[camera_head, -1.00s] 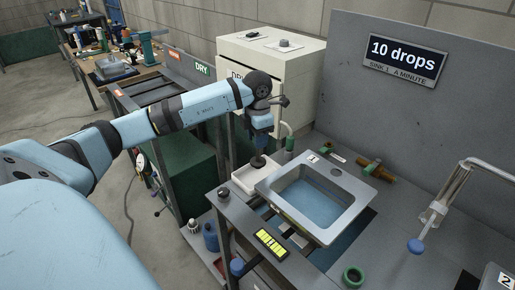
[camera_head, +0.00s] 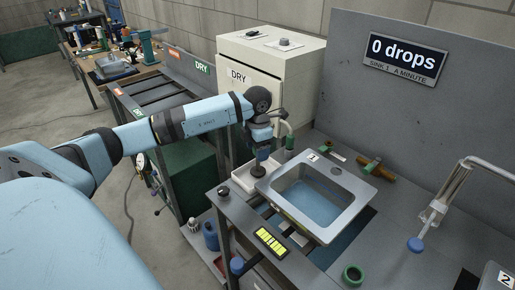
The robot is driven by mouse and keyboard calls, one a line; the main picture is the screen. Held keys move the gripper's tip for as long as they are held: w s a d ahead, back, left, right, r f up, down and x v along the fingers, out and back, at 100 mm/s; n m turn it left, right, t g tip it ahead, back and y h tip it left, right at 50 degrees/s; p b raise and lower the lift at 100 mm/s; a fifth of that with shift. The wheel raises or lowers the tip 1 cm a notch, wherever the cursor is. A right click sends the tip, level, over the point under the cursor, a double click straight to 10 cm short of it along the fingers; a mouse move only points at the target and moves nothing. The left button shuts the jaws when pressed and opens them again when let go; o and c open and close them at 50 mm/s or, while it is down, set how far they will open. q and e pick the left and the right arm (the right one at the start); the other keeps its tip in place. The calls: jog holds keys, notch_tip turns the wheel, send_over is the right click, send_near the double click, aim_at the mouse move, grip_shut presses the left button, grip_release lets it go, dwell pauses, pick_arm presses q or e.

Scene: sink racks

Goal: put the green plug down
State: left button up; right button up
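My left gripper (camera_head: 259,156) points down over the white tray (camera_head: 240,182) at the left of the sink basin. Its fingers are small in this view and seem shut on a plug (camera_head: 257,171) with a dark round base. No green shows on the plug from here. The base is low over the tray, and I cannot tell whether it touches the tray's floor. My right gripper is not in view.
The sink basin (camera_head: 352,204) marked 1 holds bluish water. A green ring (camera_head: 353,275) lies on the counter in front. A faucet (camera_head: 448,195) with a blue knob stands at right. The sign (camera_head: 403,55) reads 0 drops. A DRY cabinet (camera_head: 268,75) stands behind.

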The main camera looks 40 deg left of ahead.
pick_arm(q)
jog(key=shift+r, duration=0.25)
notch_tip(320, 180, up, 12)
jog(key=shift+b, duration=0.3)
jog(key=shift+f, duration=0.1)
dwell(0.4)
